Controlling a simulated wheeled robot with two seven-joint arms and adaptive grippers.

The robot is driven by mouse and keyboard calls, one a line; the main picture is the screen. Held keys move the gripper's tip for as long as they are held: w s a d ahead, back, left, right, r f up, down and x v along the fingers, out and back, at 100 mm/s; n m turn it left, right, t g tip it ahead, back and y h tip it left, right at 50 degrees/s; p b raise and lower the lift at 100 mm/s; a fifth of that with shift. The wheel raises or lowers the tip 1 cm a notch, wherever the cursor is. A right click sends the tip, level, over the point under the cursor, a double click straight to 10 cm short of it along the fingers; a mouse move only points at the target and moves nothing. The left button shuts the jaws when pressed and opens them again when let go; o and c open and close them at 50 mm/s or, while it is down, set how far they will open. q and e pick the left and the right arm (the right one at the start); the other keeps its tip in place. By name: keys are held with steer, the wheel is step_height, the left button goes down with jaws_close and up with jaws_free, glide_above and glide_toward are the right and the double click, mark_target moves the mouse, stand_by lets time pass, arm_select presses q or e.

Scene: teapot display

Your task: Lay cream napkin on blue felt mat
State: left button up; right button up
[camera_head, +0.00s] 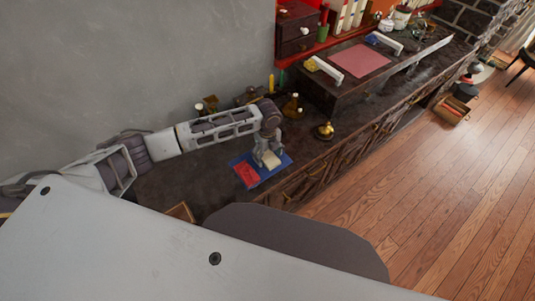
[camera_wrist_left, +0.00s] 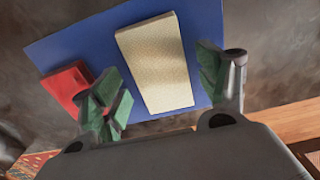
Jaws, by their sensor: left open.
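The blue felt mat (camera_head: 284,158) lies on the dark worktop, and it fills the upper part of the left wrist view (camera_wrist_left: 80,43). The cream napkin (camera_head: 272,157) is a folded rectangle over the mat; in the left wrist view (camera_wrist_left: 157,62) it shows whole, between my fingers. I cannot tell whether it lies flat against the mat. My left gripper (camera_head: 266,162) is right above the mat. Its green-padded fingers (camera_wrist_left: 165,92) are apart, one on each side of the napkin, with gaps to it. My right gripper is not in view.
A red folded cloth (camera_head: 246,173) lies on the mat's left part, close to one left finger. A brass bell-like object (camera_head: 324,131) and brown bottles (camera_head: 292,107) stand nearby. A dark raised stand with a pink mat (camera_head: 360,61) is farther back.

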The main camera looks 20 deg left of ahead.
mark_target(267, 156)
arm_select(q)
steer(key=shift+r, duration=0.1)
step_height(267, 156, up, 12)
steer(key=shift+p, duration=0.35)
stand_by(0.5)
stand_by(0.5)
